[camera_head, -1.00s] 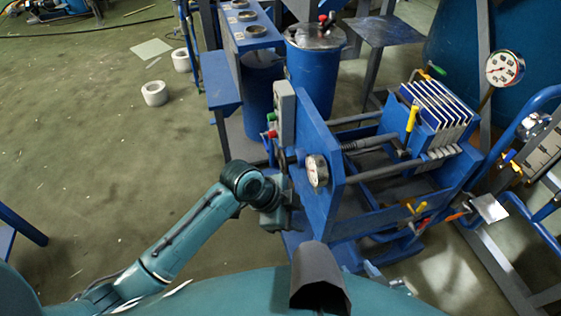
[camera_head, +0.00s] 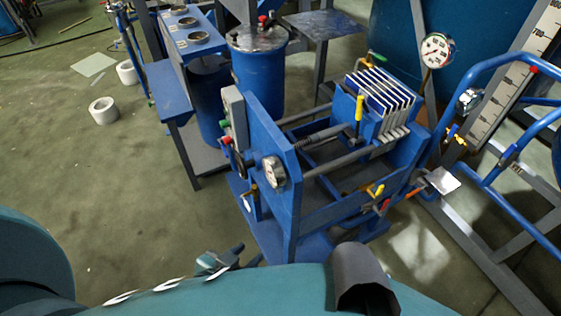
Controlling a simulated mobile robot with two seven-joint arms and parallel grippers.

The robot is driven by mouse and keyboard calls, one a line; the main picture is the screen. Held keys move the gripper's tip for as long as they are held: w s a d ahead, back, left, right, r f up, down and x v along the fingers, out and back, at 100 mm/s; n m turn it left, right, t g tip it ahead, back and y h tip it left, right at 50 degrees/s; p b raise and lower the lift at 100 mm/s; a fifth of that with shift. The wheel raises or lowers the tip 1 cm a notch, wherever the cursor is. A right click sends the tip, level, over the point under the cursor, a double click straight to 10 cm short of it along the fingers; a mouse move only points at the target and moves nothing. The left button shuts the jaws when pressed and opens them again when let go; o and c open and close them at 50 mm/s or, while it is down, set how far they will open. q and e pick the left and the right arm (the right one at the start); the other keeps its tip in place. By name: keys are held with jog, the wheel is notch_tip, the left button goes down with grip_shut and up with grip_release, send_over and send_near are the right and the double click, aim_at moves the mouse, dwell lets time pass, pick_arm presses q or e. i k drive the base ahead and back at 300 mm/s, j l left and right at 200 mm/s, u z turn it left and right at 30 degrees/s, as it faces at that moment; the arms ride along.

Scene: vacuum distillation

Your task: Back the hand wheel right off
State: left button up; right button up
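My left gripper (camera_head: 232,260) is low in the view, in front of and below the plate, apart from the wheel. My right gripper is not in view.
A pack of white plates (camera_head: 383,92) sits in the press. A blue drum (camera_head: 258,75) and a blue stand (camera_head: 190,40) are behind. A grey control box (camera_head: 234,117) is beside the end plate. Blue pipe rails (camera_head: 520,150) bound the right.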

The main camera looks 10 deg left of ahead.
aim_at(243, 166)
jog(key=z, duration=0.4)
jog(key=j+z, duration=0.15)
jog(key=z, duration=0.25)
jog(key=j+z, duration=0.1)
jog(key=z, duration=0.35)
jog(key=j+z, duration=0.1)
jog(key=z, duration=0.3)
jog(key=j+z, duration=0.4)
jog(key=k+j+z, duration=0.15)
jog(key=z, duration=0.2)
jog(key=k+j+z, duration=0.1)
jog(key=j+z, duration=0.15)
jog(key=z, duration=0.15)
jog(key=k+j+z, duration=0.5)
jog(key=k+j, duration=0.4)
jog(key=k, duration=0.15)
jog(key=k+j, duration=0.2)
jog(key=k, duration=0.15)
